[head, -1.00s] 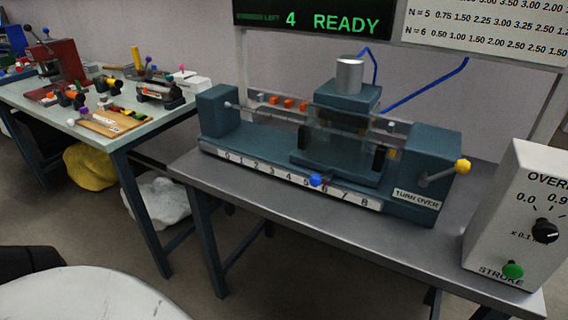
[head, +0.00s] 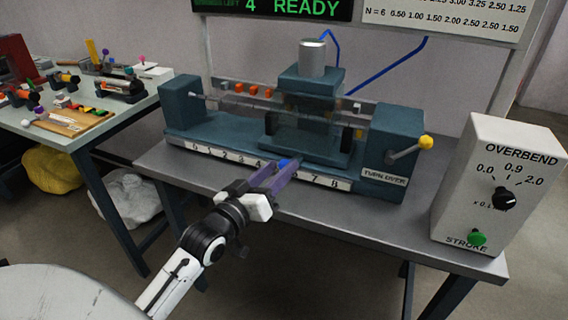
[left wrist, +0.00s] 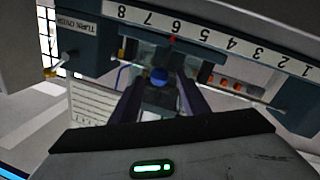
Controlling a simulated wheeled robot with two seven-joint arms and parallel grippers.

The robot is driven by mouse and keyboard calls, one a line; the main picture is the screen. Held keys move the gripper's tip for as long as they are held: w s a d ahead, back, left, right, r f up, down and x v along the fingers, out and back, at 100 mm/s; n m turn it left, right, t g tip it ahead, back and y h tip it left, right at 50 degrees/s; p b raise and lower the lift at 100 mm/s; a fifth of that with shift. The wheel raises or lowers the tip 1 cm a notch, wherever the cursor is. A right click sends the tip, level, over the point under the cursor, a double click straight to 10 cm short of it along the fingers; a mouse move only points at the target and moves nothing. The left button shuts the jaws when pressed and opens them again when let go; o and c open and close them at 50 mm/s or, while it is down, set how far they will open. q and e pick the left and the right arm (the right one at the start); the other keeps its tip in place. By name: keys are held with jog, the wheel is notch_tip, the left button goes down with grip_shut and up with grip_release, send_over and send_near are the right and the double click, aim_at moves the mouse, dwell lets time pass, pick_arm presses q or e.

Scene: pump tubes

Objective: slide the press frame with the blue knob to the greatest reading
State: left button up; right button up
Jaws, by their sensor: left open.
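The teal press frame (head: 311,82) with a silver cylinder on top stands on its bed, right of the middle of the number scale (head: 325,180). Its blue knob (head: 283,163) sticks out at the front, by the middle of the scale. In the left wrist view the blue knob (left wrist: 158,75) lies between my two fingers, and a red mark (left wrist: 172,39) shows near 5 and 6 on the scale. My left gripper (head: 279,177) is open with its purple fingers around the knob; I cannot tell if they touch it. My right gripper is not in view.
A yellow-tipped lever (head: 425,142) stands out at the bed's right end. A white OVERBEND box (head: 495,185) with a black dial and green button stands right on the grey table. A second table (head: 75,140) with tools is at left.

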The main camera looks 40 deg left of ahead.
pick_arm(q)
jog(key=shift+w+a, duration=0.1)
jog(key=shift+w, duration=1.25)
grip_shut()
